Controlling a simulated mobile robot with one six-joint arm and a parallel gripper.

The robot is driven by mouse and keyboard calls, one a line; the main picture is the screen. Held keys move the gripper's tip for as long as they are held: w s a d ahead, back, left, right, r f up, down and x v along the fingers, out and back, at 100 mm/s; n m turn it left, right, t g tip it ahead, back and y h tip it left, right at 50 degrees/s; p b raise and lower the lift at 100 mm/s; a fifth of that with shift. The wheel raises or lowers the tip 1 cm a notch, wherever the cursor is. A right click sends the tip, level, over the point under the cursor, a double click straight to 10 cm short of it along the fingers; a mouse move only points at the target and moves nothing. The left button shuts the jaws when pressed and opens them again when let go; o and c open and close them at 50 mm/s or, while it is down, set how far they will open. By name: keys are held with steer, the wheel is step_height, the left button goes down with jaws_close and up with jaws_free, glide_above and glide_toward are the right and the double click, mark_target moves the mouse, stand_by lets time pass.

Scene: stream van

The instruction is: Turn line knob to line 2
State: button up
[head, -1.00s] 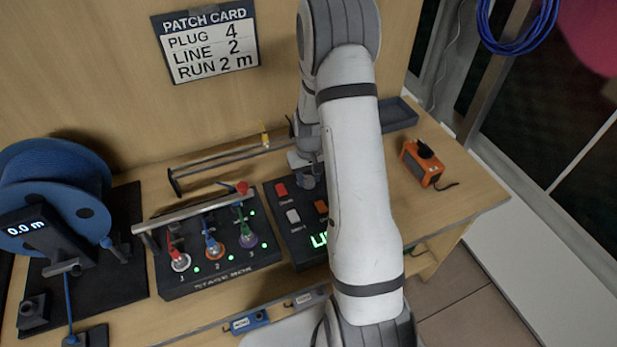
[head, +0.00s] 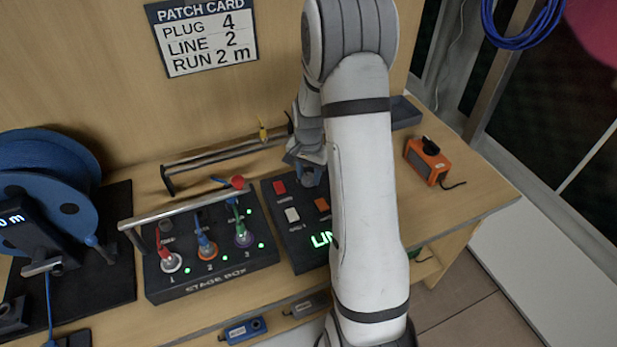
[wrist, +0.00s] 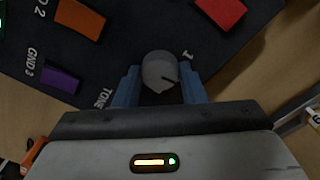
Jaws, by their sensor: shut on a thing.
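The line knob (wrist: 158,68) is a round grey knob with a dark pointer mark, on a black panel (head: 288,238). In the wrist view, the blue fingers of my gripper (wrist: 159,90) stand on either side of it and are shut on it. The pointer mark slants toward the lower right of that view; a "1" is printed to the knob's upper right and "TONE" to its lower left. In the head view my arm covers the knob and part of the panel's green display (head: 321,240), which shows "LIN". The patch card (head: 205,40) reads line 2.
A stage box (head: 210,255) with several plugged leads stands left of the panel. A blue cable reel (head: 45,185) is at far left. A rail (head: 225,155) runs behind. An orange device (head: 427,160) sits right of my arm.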

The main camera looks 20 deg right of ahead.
mark_target(308, 177)
steer(key=shift+m+b, duration=0.35)
steer(key=shift+m, duration=0.45)
steer(key=o, duration=1)
steer(key=shift+r+b, duration=0.4)
steer(key=shift+r, duration=3.55)
